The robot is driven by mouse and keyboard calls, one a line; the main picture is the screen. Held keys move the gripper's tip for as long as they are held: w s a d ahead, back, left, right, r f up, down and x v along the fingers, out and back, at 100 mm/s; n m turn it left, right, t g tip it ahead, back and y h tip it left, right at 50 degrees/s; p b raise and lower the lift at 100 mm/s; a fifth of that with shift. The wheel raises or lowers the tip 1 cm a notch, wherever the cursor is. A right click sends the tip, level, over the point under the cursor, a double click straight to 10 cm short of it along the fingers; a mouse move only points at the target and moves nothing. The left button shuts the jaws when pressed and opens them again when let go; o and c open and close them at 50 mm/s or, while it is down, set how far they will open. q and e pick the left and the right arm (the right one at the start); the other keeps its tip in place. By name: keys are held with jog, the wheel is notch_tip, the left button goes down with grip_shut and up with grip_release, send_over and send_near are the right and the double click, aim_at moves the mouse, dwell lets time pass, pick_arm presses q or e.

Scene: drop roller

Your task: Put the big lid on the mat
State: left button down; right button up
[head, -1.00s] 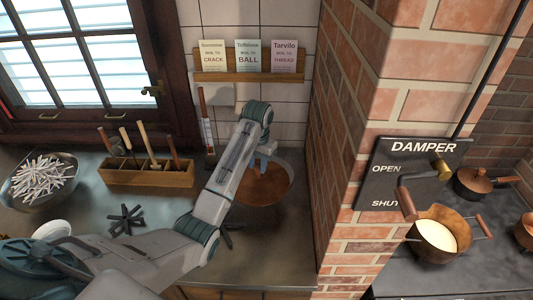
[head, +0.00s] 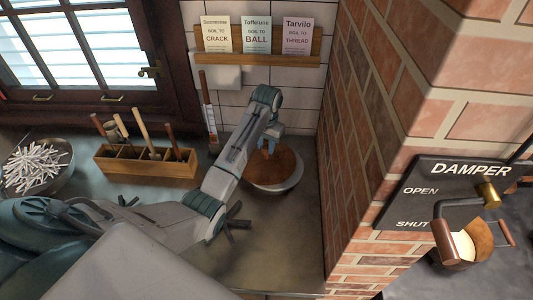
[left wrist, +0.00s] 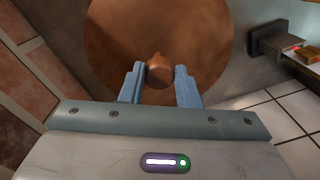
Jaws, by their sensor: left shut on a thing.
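The big lid (head: 284,165) is a round copper-brown disc. It is at the back of the counter, near the brick pillar. In the left wrist view the lid (left wrist: 205,35) fills the top middle, with its small knob (left wrist: 158,69) between the two fingers. My left gripper (head: 268,147) is shut on this knob, and the arm reaches over from the left. A pale grey round rim (head: 277,190) shows under the lid's front edge; I cannot tell whether the lid touches it. I cannot make out a mat for sure. My right gripper is not in view.
A wooden tool box (head: 150,167) and a bowl of white sticks (head: 37,165) stand to the left. A black star-shaped stand (head: 236,225) is beside my arm. The brick pillar (head: 370,130) closes off the right. The counter in front of the lid is clear.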

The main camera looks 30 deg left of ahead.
aim_at(266, 149)
pick_arm(q)
notch_tip(266, 149, down, 4)
jog(key=shift+f+p, duration=0.1)
jog(key=shift+p, duration=0.65)
jog(key=c, duration=1.1)
grip_release()
jog(key=shift+s, duration=0.1)
